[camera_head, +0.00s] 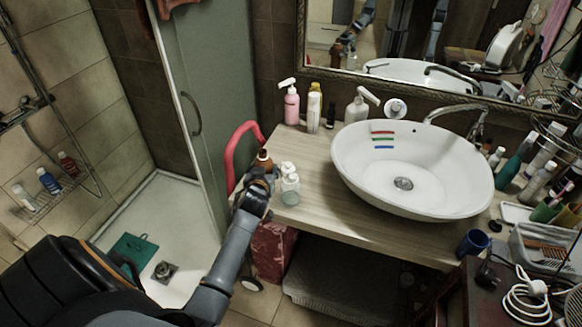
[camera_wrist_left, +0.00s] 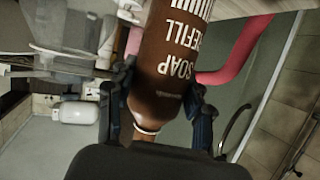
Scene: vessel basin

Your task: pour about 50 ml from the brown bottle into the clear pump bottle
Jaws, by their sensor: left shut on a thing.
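The brown bottle (camera_head: 263,158) stands roughly upright at the left end of the wooden counter. In the left wrist view the brown bottle (camera_wrist_left: 172,60) fills the middle, with "SOAP REFILL" lettering upside down. My left gripper (camera_head: 262,176) is shut around the bottle, a finger on each side in the left wrist view (camera_wrist_left: 160,100). The clear pump bottle (camera_head: 290,188), with a white top, stands just right of the gripper on the counter. A blurred clear shape at the left of the wrist view may be this bottle. My right gripper is not in view.
A white basin (camera_head: 350,170) takes up the counter's middle. A pink pump bottle (camera_head: 291,106) and a white pump bottle (camera_head: 356,110) stand behind. A red curved bar (camera_head: 230,150) is close left of the gripper. Bare counter (camera_head: 320,205) lies right of the clear bottle.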

